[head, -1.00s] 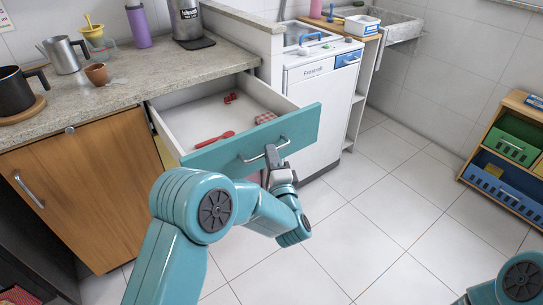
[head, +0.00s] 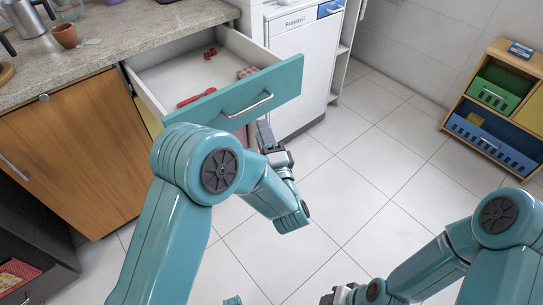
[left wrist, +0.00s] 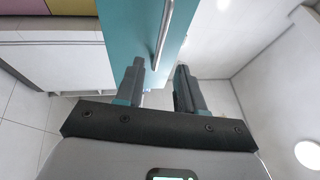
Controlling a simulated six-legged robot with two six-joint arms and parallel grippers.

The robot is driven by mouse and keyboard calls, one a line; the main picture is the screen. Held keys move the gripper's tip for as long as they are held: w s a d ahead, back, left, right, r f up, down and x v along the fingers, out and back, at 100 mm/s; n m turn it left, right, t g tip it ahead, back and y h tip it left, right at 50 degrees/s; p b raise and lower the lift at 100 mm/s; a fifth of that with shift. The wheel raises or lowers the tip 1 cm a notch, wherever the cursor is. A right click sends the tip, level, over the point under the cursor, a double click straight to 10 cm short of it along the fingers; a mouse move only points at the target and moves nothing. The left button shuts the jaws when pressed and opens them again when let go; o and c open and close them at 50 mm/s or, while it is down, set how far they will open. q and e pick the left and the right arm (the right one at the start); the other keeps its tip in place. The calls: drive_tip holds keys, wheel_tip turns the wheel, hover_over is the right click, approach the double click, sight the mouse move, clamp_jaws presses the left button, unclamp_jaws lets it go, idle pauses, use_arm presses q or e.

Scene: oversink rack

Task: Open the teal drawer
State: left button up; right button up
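The teal drawer (head: 222,99) stands pulled out from under the counter, its white inside showing. Its front has a silver bar handle (head: 250,103). My left gripper (head: 264,132) is just below and in front of the handle, apart from it. In the left wrist view the two fingers (left wrist: 160,88) are spread with nothing between them, and the handle (left wrist: 162,35) lies ahead of them. A red spoon-like item (head: 196,97), small red pieces (head: 210,53) and a checked cloth (head: 247,72) lie in the drawer. My right gripper (head: 340,296) is at the bottom edge, too small to read.
A white dishwasher (head: 303,75) stands right of the drawer. A wooden cabinet door (head: 75,150) is at left below the grey counter (head: 110,50). A shelf with green (head: 497,92) and blue bins (head: 490,143) stands at right. The tiled floor between is clear.

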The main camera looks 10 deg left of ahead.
use_arm(q)
drive_tip(key=v, duration=0.8)
drive_tip(key=shift+f, duration=0.1)
